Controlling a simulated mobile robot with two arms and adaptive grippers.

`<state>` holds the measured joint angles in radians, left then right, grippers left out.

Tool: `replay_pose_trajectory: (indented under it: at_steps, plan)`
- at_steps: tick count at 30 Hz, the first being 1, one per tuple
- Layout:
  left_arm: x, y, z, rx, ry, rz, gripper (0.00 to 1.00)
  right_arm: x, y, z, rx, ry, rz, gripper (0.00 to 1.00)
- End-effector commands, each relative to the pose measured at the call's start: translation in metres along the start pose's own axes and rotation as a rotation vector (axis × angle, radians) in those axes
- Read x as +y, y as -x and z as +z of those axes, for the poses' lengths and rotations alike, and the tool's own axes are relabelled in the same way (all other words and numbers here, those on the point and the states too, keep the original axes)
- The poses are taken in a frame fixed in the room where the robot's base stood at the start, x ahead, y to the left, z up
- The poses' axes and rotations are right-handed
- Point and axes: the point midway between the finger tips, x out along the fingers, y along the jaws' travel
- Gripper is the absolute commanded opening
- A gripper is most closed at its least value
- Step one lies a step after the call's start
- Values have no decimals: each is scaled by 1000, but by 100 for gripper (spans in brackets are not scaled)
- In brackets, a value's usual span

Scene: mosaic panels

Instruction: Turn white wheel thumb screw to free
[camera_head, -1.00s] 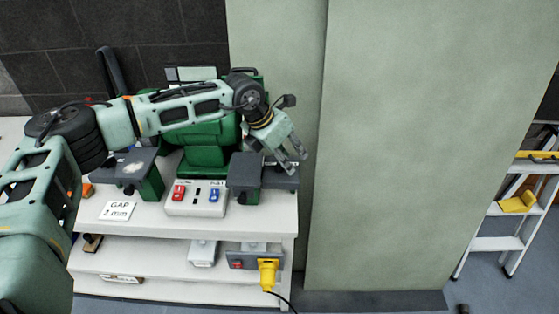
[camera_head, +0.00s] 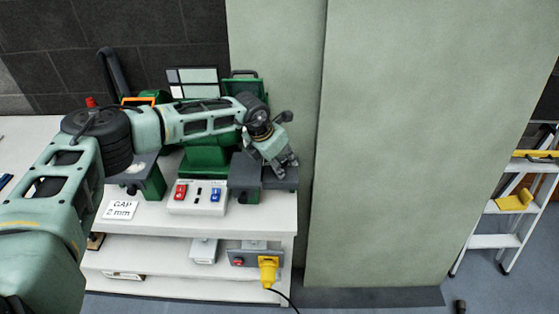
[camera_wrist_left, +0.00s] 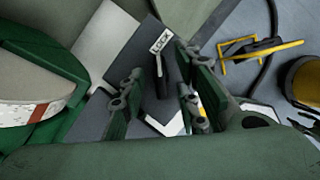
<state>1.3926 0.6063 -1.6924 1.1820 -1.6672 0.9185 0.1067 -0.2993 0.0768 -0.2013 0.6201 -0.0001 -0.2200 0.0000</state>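The green bench grinder (camera_head: 207,160) stands on the white bench, mostly behind my left arm. A pale wheel (camera_wrist_left: 35,80) in a green housing shows at the left of the left wrist view. My left gripper (camera_head: 284,168) is over the dark grey plate at the grinder's right end. In the wrist view its fingers (camera_wrist_left: 157,68) are apart. A small black lever-like part (camera_wrist_left: 162,80), perhaps the thumb screw, shows between them, with no clear contact. A white label (camera_wrist_left: 162,41) with dark letters lies just above it. My right gripper is not in view.
A switch box (camera_head: 197,198) with red and blue switches and a "GAP 2 mm" card (camera_head: 120,210) sit at the bench front. A pale green panel (camera_head: 390,140) stands close right; a ladder (camera_head: 510,215) is farther right.

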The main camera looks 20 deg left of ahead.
Motion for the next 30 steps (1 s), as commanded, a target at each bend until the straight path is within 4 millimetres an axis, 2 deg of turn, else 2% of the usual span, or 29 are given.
replay_pose_trajectory:
  at_steps: [2,12,23,30]
  plan:
    - [0,0,0,0,0,0,29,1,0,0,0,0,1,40]
    - [0,0,0,0,0,-1,0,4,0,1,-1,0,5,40]
    - [0,0,0,0,10,4,0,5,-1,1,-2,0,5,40]
    - [-1,0,0,-1,91,37,0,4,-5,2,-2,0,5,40]
